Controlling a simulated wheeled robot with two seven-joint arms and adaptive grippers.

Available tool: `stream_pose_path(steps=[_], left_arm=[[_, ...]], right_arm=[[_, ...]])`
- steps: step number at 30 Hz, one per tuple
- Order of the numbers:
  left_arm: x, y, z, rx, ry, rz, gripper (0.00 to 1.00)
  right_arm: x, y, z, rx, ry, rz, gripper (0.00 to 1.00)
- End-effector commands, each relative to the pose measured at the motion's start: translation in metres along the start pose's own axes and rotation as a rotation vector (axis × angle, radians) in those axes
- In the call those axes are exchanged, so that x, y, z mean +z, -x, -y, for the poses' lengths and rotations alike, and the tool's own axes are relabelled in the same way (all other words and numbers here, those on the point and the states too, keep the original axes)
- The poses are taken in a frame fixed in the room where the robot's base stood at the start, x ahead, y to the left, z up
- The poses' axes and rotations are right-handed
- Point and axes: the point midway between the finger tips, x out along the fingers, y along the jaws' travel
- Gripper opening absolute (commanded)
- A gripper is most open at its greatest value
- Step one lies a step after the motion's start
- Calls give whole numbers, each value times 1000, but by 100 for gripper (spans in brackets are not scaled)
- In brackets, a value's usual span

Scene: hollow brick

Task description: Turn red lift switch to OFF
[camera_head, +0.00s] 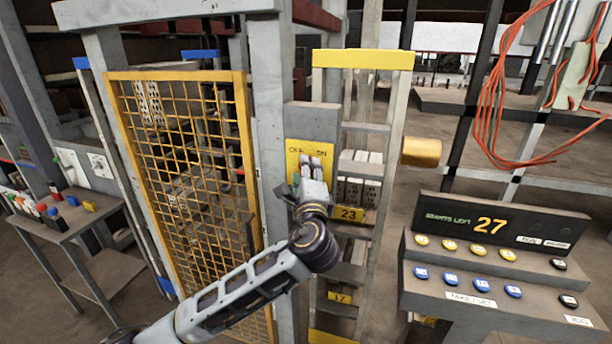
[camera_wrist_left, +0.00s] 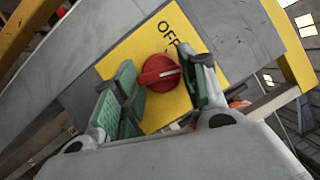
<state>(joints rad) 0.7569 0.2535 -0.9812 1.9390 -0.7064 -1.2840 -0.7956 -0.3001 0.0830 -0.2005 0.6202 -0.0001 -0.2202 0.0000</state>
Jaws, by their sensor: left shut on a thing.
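The red switch (camera_wrist_left: 158,73) is a round knob on a yellow plate (camera_wrist_left: 125,52) with OFF lettering at its upper edge. Its white mark points right in the left wrist view, away from the OFF letters. In the head view the yellow plate (camera_head: 296,152) shows OFF at left and ON at right, and my gripper hides the knob. My left gripper (camera_head: 312,168) is at the plate. In the left wrist view its green-padded fingers (camera_wrist_left: 165,95) stand on either side of the knob, shut on it. The right finger hides part of the plate. My right gripper is out of view.
A console (camera_head: 500,262) with blue and yellow buttons and a display reading 27 stands at right. A yellow mesh gate (camera_head: 185,170) is left of the switch post. A rack of grey bricks (camera_head: 358,180) is right beside my gripper. A small table (camera_head: 70,222) stands at far left.

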Motion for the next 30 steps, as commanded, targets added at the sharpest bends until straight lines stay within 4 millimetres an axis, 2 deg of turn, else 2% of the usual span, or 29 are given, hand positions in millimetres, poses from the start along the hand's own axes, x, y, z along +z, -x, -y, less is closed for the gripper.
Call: stream_pose_path(steps=[14, 30], left_arm=[[0, 0, 3, 174, 401, -2, 19], [2, -1, 7, 360, 848, 1, 19]], right_arm=[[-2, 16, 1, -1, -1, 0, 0], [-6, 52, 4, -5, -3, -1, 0]])
